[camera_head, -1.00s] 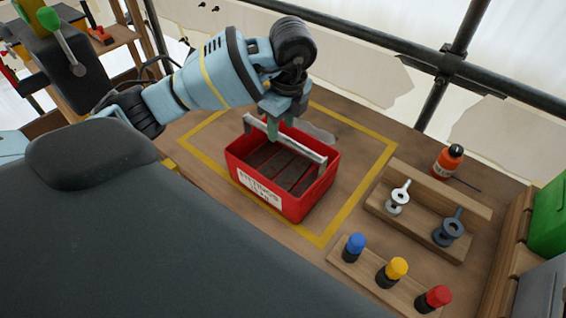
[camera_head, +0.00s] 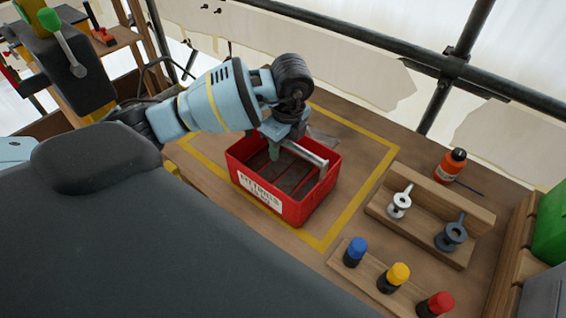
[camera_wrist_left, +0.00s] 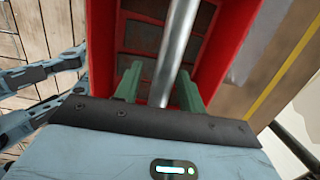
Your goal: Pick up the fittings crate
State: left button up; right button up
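The red fittings crate (camera_head: 296,212) stands on the wooden bench inside a yellow outlined square, with a white lettered label on its front. It also shows in the left wrist view (camera_wrist_left: 222,45). Its grey bar handle (camera_head: 314,157) spans the top; my left gripper hides the handle's far end in the head view. My left gripper (camera_head: 272,150) is down at the handle. In the left wrist view its two green fingers (camera_wrist_left: 159,88) stand on either side of the bar (camera_wrist_left: 174,50), with gaps showing, so it is open around the handle. My right gripper is not in view.
A wooden rack (camera_head: 425,228) with two metal fittings and a block (camera_head: 362,275) with blue, yellow and red capped pieces stand right of the crate. An orange bottle (camera_head: 450,165) is behind the rack. Scaffold poles (camera_head: 440,75) run behind the bench. A green box (camera_head: 551,222) is far right.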

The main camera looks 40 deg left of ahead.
pick_arm(q)
grip_shut()
jog(key=shift+r, duration=0.1)
dwell(1.1)
